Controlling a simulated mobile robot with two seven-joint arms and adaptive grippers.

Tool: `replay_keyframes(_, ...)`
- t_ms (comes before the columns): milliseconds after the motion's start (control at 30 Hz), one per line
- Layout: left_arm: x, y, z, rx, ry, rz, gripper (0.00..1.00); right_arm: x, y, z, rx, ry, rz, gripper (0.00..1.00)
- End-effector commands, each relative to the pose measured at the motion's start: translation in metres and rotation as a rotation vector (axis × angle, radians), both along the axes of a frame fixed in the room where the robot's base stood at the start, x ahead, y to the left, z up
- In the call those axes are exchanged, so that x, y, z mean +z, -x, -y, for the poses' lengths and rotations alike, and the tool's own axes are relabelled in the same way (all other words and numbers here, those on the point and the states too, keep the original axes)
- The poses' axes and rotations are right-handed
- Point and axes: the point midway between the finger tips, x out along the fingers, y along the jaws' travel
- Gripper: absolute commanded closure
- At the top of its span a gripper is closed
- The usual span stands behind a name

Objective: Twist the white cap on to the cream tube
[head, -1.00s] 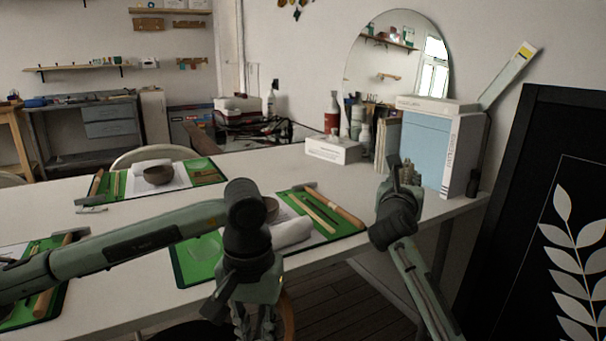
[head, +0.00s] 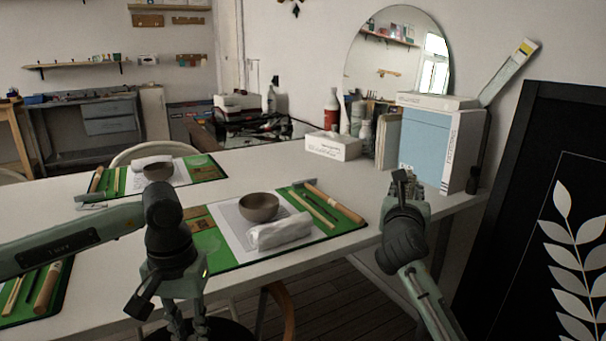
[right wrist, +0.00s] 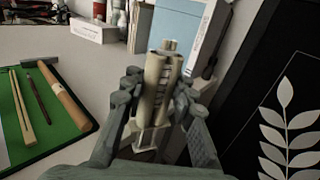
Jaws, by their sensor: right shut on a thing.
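My right gripper (head: 403,182) is at the table's right end, in front of the blue and white boxes. In the right wrist view my right gripper (right wrist: 160,105) is shut on the cream tube (right wrist: 155,88). The tube has printed lettering on its side and a narrower end at the top, between the two fingers. In the head view the tube is too small to make out. My left gripper (head: 185,325) hangs low at the front edge of the table, cut off by the frame's bottom, so its jaws are not clear. I cannot pick out the white cap in either view.
A green mat (head: 213,254) holds a grey bowl (head: 259,207), a rolled white cloth (head: 280,231) and wooden tools. Behind are a white box (head: 333,146), bottles and a tall blue-fronted box (head: 424,150). A black panel (head: 540,120) stands at right. The table between mat and boxes is clear.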

Motion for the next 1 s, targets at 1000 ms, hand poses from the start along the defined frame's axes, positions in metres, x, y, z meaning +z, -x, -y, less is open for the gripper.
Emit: replay_keyframes(1000, 0.0, 0.0, 0.0, 0.0, -0.001, 0.0, 0.9, -0.148, 0.242, -0.044, 0.352, -0.011, -0.007, 1.0)
